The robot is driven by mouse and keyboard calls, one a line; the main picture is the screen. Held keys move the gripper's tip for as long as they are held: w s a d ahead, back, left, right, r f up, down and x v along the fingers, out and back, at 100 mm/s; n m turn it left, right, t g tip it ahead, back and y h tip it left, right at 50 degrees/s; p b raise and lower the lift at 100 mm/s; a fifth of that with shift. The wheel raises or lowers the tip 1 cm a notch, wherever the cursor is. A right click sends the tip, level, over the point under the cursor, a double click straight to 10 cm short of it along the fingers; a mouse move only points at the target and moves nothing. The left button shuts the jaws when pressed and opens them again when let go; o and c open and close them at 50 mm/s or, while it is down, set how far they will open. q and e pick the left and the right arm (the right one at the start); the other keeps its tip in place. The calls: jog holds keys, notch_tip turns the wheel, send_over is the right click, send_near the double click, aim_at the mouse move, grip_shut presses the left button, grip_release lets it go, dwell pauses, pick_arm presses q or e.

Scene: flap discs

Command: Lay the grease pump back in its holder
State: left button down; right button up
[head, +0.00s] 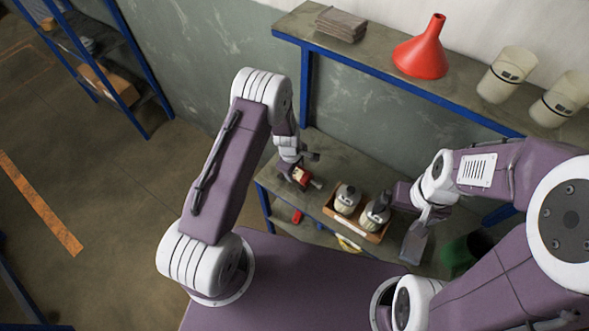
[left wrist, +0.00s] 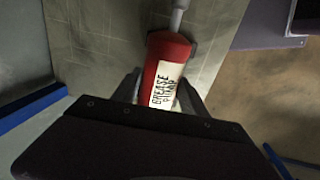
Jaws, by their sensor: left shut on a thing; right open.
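The grease pump is red with a white label reading "GREASE PUMP" and a grey tip. It shows in the left wrist view (left wrist: 168,75) between my left gripper's fingers (left wrist: 160,92). In the head view, my left gripper (head: 297,168) is shut on the grease pump (head: 301,176) over the left end of the lower workbench. I cannot make out a holder for the pump. My right gripper (head: 418,234) is open and to the right of a wooden tray, partly hidden by its own arm.
The wooden tray (head: 333,212) with two pale, dark-topped containers stands on the lower workbench (head: 340,160). A small red item (head: 297,216) and a yellow item (head: 348,244) lie near its front. A green bin (head: 466,252) is at right. The upper shelf (head: 375,55) holds a red funnel (head: 424,50).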

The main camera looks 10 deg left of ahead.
pick_arm(q)
jog(key=shift+f+b, duration=0.45)
jog(key=shift+f, duration=0.1)
jog(key=c, duration=0.5)
grip_release()
jog(key=r, duration=0.3)
jog(key=s+r, duration=0.1)
jog(key=r, duration=0.5)
jog(key=shift+s+a, duration=0.25)
